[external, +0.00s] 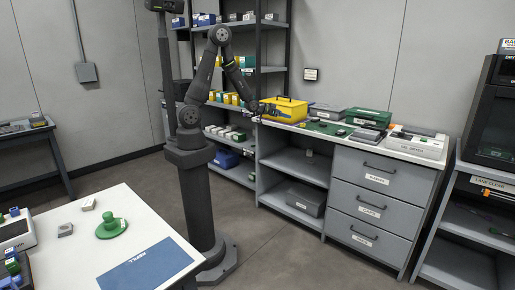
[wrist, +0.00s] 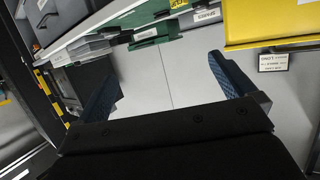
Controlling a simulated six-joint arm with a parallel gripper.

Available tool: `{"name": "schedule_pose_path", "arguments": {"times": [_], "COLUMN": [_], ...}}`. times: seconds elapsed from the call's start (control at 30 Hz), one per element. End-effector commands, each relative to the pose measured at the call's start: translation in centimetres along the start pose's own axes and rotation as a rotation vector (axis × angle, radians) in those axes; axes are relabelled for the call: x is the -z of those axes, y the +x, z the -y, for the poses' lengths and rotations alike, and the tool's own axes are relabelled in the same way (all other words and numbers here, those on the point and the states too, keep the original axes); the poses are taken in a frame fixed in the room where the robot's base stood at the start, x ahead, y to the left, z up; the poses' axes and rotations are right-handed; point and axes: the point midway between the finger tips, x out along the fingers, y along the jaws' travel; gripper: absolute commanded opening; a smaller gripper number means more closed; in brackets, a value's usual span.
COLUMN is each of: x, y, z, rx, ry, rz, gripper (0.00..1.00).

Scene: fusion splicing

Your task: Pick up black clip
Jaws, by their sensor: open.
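My gripper (external: 264,110) is at the left end of the workbench, beside the yellow case (external: 285,108). In the wrist view its two blue fingers stand wide apart with nothing between them, and the gripper (wrist: 162,78) faces a pale wall. I cannot make out the black clip for certain in either view. Small dark items lie on the green mat (external: 318,128) on the bench, too small to identify.
The yellow case is close at the upper right of the wrist view (wrist: 270,22). A green case (external: 368,116), grey boxes and a white device (external: 416,145) stand further right on the bench. A drawer unit (external: 378,195) is below. A white table (external: 115,245) stands in front.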

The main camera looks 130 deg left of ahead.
Motion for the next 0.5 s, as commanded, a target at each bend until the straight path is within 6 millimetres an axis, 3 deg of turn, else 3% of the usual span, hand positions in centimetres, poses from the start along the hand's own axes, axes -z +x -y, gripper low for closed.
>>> {"name": "schedule_pose_path", "arguments": {"times": [0.03,0.17,0.5], "x": [0.00,0.00,0.12], "y": [0.01,0.01,0.73], "z": [0.00,0.00,-0.02], "rx": [0.000,0.000,0.000], "ry": [0.000,0.000,-0.003], "rz": [0.000,0.000,0.013], "gripper": [0.90,0.65,0.65]}}
